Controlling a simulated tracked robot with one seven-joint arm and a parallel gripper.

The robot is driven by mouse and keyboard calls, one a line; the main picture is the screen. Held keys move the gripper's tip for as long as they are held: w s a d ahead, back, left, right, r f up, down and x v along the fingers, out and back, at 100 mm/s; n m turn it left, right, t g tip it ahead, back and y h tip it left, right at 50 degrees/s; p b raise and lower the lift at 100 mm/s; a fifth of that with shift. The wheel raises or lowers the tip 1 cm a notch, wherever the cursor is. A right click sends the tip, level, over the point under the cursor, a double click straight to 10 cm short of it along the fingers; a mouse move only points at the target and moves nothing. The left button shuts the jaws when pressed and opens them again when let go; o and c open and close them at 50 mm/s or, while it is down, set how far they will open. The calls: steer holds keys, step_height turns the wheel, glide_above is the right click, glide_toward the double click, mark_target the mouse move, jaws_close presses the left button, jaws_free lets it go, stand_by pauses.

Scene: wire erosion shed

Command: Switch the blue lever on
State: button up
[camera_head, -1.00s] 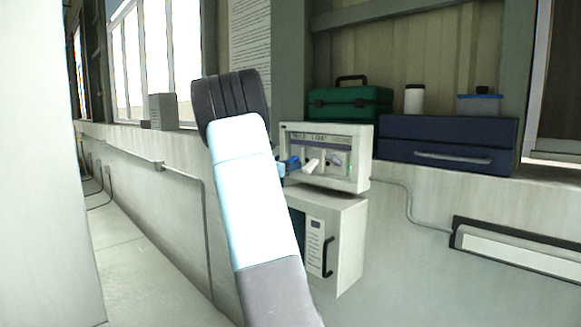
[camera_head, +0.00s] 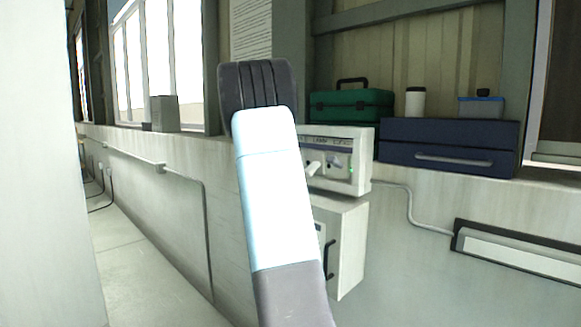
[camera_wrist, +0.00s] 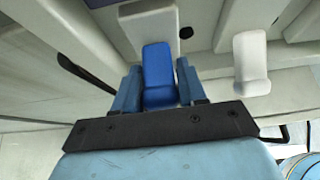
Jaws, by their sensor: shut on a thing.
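The blue lever (camera_wrist: 158,72) shows in the wrist view, standing out from a pale plate on the white panel box. My gripper (camera_wrist: 160,90) has one finger on each side of the lever and is shut on it. A white lever (camera_wrist: 251,62) stands to the right of it, apart from my fingers. In the head view the panel box (camera_head: 362,172) is partly covered by my arm, which hides the blue lever and my fingers. The white lever (camera_head: 313,169) and a small green light (camera_head: 351,168) show there.
A white cabinet (camera_head: 350,245) with a black handle is below the panel box. A pipe runs along the wall at left.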

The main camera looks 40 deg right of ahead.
steer(key=shift+d+r+y, duration=0.1)
steer(key=shift+r+y, duration=0.25)
steer(key=shift+y, duration=0.6)
steer(key=shift+d+r+y, duration=0.1)
steer(key=shift+r+y, duration=0.2)
steer(key=shift+y, duration=0.7)
steer(key=shift+r+y, duration=0.35)
steer(key=shift+y, duration=0.6)
steer(key=o, duration=1)
steer(key=shift+c, duration=0.2)
steer(key=w+v, duration=0.1)
steer(key=v, duration=1.2)
steer(key=shift+r+g, duration=0.3)
steer(key=shift+r, duration=0.1)
steer(key=shift+s+a, duration=0.1)
